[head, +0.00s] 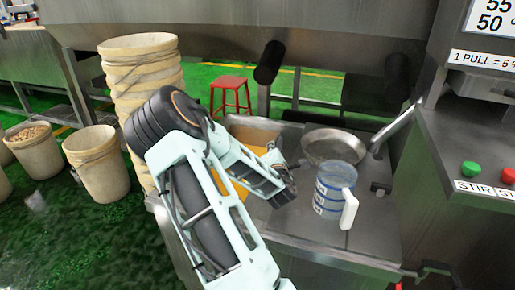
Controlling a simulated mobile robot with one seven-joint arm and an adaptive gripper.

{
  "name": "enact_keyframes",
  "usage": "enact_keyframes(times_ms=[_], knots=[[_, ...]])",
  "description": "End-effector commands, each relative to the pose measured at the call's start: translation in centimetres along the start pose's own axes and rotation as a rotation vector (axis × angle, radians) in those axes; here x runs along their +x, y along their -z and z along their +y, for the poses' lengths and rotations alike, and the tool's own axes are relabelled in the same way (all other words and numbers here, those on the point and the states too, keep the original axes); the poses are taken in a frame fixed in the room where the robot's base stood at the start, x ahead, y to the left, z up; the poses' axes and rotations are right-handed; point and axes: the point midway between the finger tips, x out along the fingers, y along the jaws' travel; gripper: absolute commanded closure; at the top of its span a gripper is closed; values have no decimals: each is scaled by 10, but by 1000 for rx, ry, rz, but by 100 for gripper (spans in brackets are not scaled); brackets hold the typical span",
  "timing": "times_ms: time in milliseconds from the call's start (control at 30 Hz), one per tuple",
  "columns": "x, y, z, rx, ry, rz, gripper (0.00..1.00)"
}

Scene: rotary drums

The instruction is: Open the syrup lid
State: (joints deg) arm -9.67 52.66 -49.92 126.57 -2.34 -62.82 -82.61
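A round, shallow grey metal disc (335,147) with a raised rim sits at the back of the steel counter; I cannot tell whether it is the syrup lid or a pan. Left of it, yellow-orange content (262,151) shows in a steel-walled opening, partly hidden by my arm. A grey steel panel (252,127) stands behind this opening; I cannot tell whether it is a lid. My gripper (288,188) is over the counter, in front of the disc and just left of the jug. Its dark fingers are too small and shadowed to show whether they are open.
A clear blue-marked jug (328,190) with a white handle stands on the steel counter (300,222). A control panel with green (470,168) and red buttons is at right. Stacked buckets (140,75) stand left of my arm. A red stool (231,95) is behind.

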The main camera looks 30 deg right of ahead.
Motion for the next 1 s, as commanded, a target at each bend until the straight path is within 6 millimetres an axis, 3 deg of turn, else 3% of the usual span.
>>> enact_keyframes(times_ms=[200,600,633,767,1000], knots=[[-6,-14,-12,0,3,-2,100],[-6,-16,-12,-1,2,-1,100],[-6,-16,-12,-1,2,-1,81],[-6,-16,-12,-1,1,-1,67],[-6,-15,-11,-1,0,-1,67]])
